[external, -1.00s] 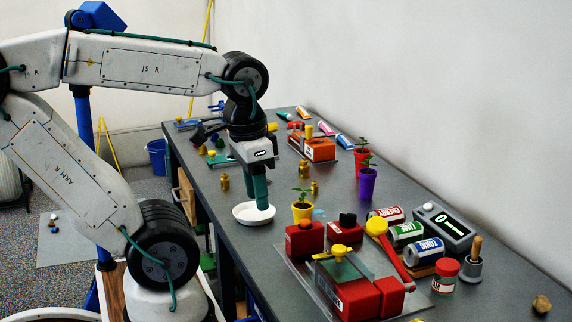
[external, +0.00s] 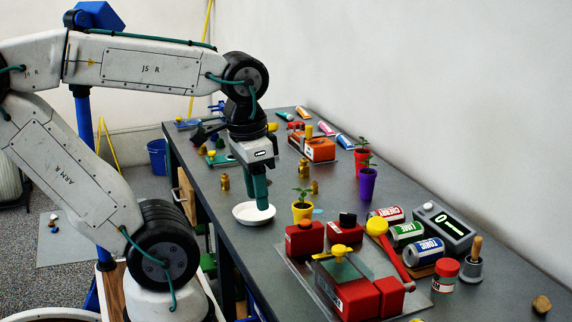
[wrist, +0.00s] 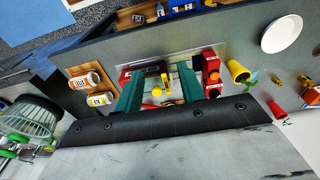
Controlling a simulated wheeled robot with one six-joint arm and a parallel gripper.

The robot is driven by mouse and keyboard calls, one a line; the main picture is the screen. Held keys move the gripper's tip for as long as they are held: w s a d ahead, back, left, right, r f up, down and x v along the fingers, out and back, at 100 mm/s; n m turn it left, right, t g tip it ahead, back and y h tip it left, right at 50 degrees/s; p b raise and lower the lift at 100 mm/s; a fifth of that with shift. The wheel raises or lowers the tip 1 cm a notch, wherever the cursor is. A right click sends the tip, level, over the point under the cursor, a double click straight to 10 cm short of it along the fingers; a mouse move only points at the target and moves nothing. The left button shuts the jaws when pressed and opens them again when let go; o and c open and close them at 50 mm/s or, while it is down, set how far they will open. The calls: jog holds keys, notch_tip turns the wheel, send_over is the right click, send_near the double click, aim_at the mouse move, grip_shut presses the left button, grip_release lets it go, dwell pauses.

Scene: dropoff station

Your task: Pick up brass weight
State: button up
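Several small brass weights stand on the grey bench in the external view: one (external: 225,182) left of my gripper, one (external: 304,169) to its right and farther back, and a smaller one (external: 314,187) near the yellow flowerpot. Which one the task means cannot be told. My gripper (external: 258,202) points down above the bench by the white dish (external: 253,223). In the wrist view, its green fingers (wrist: 160,76) are spread apart with nothing held between them. A small brass piece (wrist: 277,79) shows at the right of the wrist view, outside the fingers.
The yellow flowerpot (external: 302,213) stands right of my gripper. A clear plate with red blocks (external: 305,240) lies in front. Cans (external: 407,233), a grey scale (external: 444,228) and a purple pot (external: 367,185) stand to the right. The bench's left edge is close to my gripper.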

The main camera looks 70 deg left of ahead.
jog(key=shift+o, duration=0.3)
jog(key=shift+o, duration=0.7)
